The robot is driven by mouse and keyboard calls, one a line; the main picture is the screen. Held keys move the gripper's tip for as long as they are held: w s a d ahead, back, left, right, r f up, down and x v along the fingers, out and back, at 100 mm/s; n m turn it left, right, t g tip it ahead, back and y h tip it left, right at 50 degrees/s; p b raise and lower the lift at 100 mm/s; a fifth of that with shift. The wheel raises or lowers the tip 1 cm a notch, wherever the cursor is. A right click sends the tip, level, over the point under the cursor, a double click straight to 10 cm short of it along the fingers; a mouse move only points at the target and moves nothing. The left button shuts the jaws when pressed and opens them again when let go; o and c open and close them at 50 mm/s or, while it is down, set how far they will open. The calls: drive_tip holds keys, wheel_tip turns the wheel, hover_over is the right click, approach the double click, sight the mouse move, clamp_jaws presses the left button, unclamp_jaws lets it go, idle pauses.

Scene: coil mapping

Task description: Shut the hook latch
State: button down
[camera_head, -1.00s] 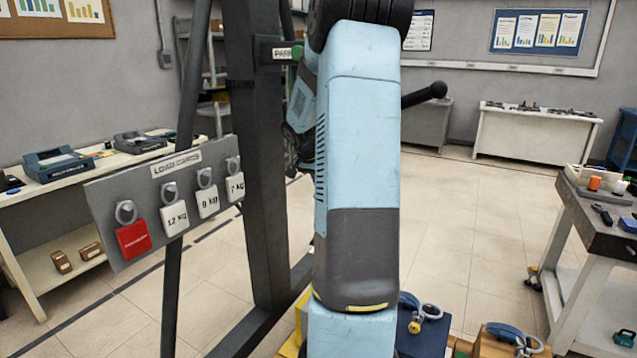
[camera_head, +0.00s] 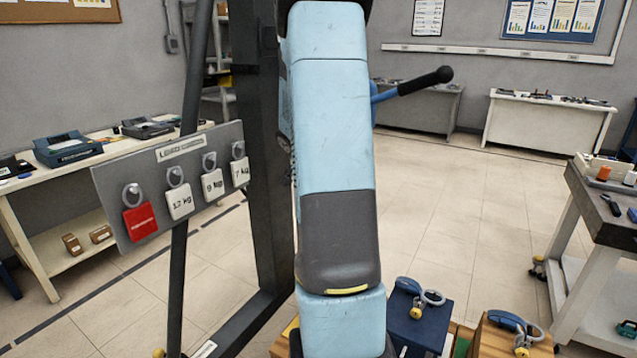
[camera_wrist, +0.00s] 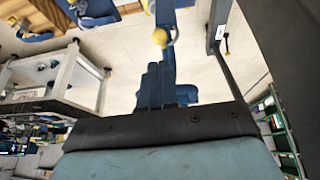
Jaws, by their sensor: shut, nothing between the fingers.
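In the wrist view a blue shank leads to a grey curved hook with a yellow ball (camera_wrist: 160,37), just beyond my gripper. The small part beside the ball is too blurred to tell whether the latch is open. My gripper (camera_wrist: 162,68) shows as dark blue stepped fingers, shut and empty, in line with the hook; whether they touch it I cannot tell. In the head view my light blue arm hides the gripper and this hook. A blue lever with a black grip (camera_head: 425,82) sticks out right of the arm.
A dark post (camera_head: 262,170) and a load panel (camera_head: 185,158) with several hung tags stand left of my arm. A blue box (camera_head: 420,325) and a wooden box (camera_head: 497,345) bear hooks in front. A workbench (camera_head: 610,225) stands right; the floor between is clear.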

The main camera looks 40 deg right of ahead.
drive_tip(key=shift+r, duration=0.8)
drive_tip(key=s+a, duration=0.2)
drive_tip(key=a, duration=1.1)
drive_tip(key=shift+s+a, duration=0.3)
drive_tip(key=shift+s, duration=0.05)
